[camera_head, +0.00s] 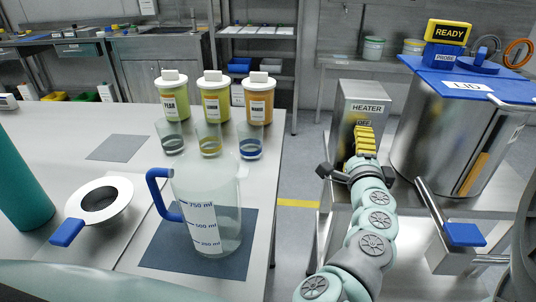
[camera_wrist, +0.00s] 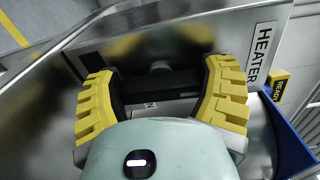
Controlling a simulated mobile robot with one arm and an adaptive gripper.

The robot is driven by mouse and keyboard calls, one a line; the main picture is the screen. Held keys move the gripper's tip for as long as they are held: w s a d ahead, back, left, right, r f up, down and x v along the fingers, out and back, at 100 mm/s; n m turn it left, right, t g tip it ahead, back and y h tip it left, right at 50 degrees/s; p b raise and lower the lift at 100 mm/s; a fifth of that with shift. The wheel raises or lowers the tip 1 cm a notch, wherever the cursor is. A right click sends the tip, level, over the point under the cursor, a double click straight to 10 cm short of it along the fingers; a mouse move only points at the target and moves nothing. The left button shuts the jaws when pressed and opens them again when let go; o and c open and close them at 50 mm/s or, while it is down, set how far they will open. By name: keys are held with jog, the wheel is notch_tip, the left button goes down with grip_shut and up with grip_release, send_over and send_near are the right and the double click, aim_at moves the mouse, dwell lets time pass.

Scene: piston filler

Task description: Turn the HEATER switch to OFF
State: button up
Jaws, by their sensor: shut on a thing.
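The heater box (camera_head: 352,98) is a grey metal housing with a HEATER label, standing left of the big steel vessel. A small label ending in N (camera_wrist: 150,104) shows below the bar, partly hidden. The head view hides the switch behind my gripper and arm. I cannot tell the switch's exact setting.
The steel vessel (camera_head: 430,130) with a blue lid (camera_head: 475,80) and a yellow READY display (camera_head: 447,32) stands close right of my gripper. A metal lever with a blue pad (camera_head: 464,235) is nearer. The left table holds a jug (camera_head: 222,215), glasses and bottles.

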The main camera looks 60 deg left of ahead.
jog(key=shift+n, duration=0.5)
jog(key=o, duration=1.1)
jog(key=shift+s, duration=0.1)
jog(key=shift+v, duration=3.7)
